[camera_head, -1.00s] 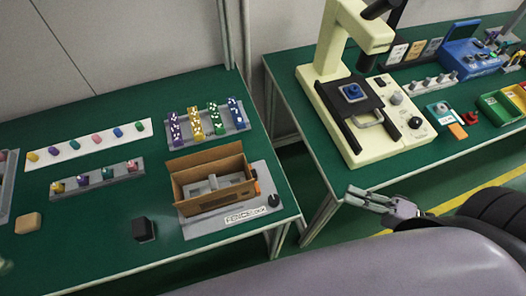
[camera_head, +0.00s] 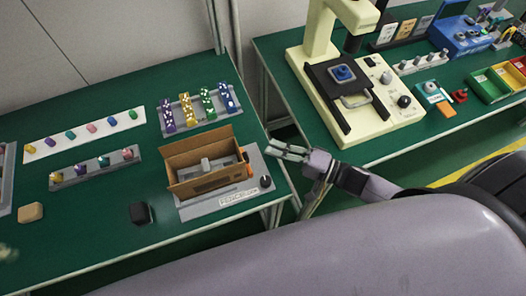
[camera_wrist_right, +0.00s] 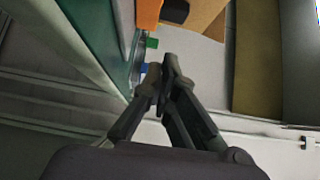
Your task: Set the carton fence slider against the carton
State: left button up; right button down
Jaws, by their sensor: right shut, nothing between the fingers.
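The open brown carton (camera_head: 190,184) sits on a grey fixture plate (camera_head: 225,203) on the left table. An orange part (camera_head: 249,169), which looks like the fence slider, stands at the carton's right end; I cannot tell whether it touches the carton. In the right wrist view the orange part (camera_wrist_right: 148,12) shows at the top, with a black piece beside it and brown cardboard (camera_wrist_right: 205,14) to its right. My right gripper (camera_head: 272,149) is shut and empty, just right of the carton and apart from it. Its closed fingers (camera_wrist_right: 167,68) point toward the plate. My left gripper is not seen.
A black knob (camera_head: 265,182) is on the plate's right corner. A black block (camera_head: 140,213) lies left of the plate. A rack of coloured pieces (camera_head: 201,108) stands behind the carton. A gap separates this table from the right table with the cream machine (camera_head: 372,138).

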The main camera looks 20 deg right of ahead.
aim_at(246, 160)
jog(key=a, duration=0.2)
jog(key=shift+a+p, duration=0.3)
jog(key=shift+a, duration=0.05)
jog(key=shift+s+a, duration=0.15)
jog(key=shift+a, duration=0.5)
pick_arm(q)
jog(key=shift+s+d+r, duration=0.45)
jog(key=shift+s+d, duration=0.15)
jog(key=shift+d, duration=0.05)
pick_arm(e)
jog(key=shift+a+r+p, duration=0.2)
jog(key=shift+a+p, duration=0.1)
jog(key=shift+p, duration=0.3)
jog(key=shift+a+f, duration=0.1)
jog(key=shift+a, duration=0.1)
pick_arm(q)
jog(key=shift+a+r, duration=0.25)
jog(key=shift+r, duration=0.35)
pick_arm(e)
jog(key=shift+f, duration=0.1)
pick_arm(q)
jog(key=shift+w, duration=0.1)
